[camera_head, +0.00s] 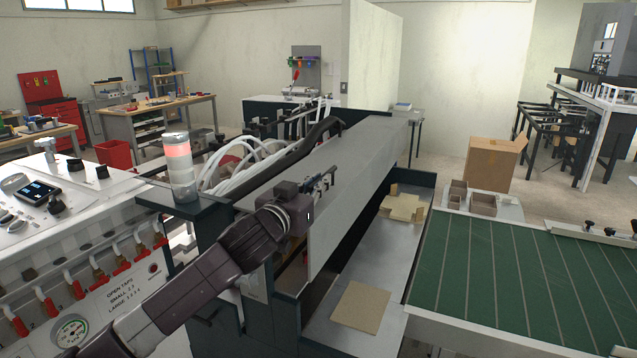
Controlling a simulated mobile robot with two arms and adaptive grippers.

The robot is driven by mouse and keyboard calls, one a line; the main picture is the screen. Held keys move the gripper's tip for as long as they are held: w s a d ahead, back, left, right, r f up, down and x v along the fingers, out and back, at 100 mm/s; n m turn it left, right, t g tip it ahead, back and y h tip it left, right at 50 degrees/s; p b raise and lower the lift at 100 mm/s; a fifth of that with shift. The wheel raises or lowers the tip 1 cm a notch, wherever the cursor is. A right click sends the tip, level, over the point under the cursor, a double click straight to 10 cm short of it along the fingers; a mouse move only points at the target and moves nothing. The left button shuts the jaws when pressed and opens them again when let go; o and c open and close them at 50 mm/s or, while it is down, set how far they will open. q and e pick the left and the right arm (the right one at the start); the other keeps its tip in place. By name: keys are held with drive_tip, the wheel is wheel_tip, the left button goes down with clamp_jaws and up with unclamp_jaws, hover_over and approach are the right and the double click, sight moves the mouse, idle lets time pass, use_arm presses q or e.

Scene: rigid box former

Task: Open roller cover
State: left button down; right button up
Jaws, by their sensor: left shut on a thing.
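The roller cover (372,150) is a long grey metal cover on the machine, running from the middle of the view away to the back right. Its flat top and its right side face show. My left arm comes in from the lower left, and my left gripper (322,182) is at the near end of the cover, by its top. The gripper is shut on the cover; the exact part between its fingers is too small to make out. The gripper and wrist hide part of the cover's near end. My right gripper is not in view.
A control panel (105,285) with red-handled taps and a gauge stands at left, beside a lit red signal lamp (180,165). White hoses (235,165) lie behind the gripper. Cardboard pieces (360,307) lie in the trough right of the cover. A green conveyor (520,275) is at right.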

use_arm(q)
drive_tip(key=shift+r, duration=0.1)
idle(0.3)
drive_tip(key=shift+a+r+n+p, duration=0.15)
drive_tip(key=shift+r+n+p, duration=0.15)
drive_tip(key=shift+r+p, duration=0.2)
drive_tip(key=w+a+r+n+p, duration=0.2)
drive_tip(key=a+r+n+p, duration=0.2)
drive_tip(key=r+n+p, duration=0.1)
drive_tip(key=shift+a+r+n+p, duration=0.35)
drive_tip(key=shift+r+n, duration=0.35)
drive_tip(key=shift+r, duration=0.45)
